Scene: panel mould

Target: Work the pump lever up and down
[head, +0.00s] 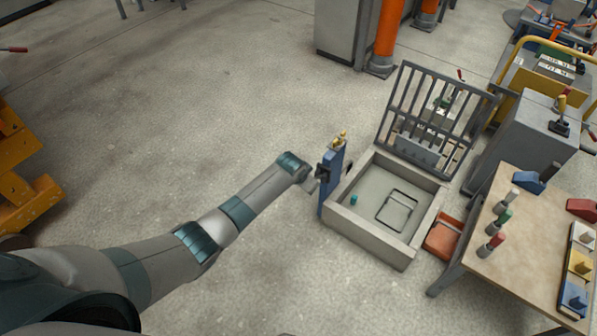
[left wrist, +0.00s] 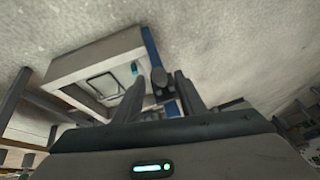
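A narrow blue post (head: 332,182) stands upright at the left corner of the grey mould basin. It has a yellow fitting (head: 341,137) on top and a black handle part (head: 322,172) on the side facing my arm; I take this part for the pump lever. My left gripper (head: 314,182) is close beside the post. In the left wrist view its two fingers (left wrist: 160,82) are apart, with a dark knob (left wrist: 158,77) showing between them and a gap on each side. Whether the fingers are level with the knob or short of it is unclear. My right gripper is out of view.
The shallow grey basin (head: 340,224) holds a rectangular frame (head: 397,210) and a small teal piece (head: 353,200). A barred grate (head: 432,115) stands behind it. An orange-red box (head: 442,238) and a workbench (head: 524,235) are to the right.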

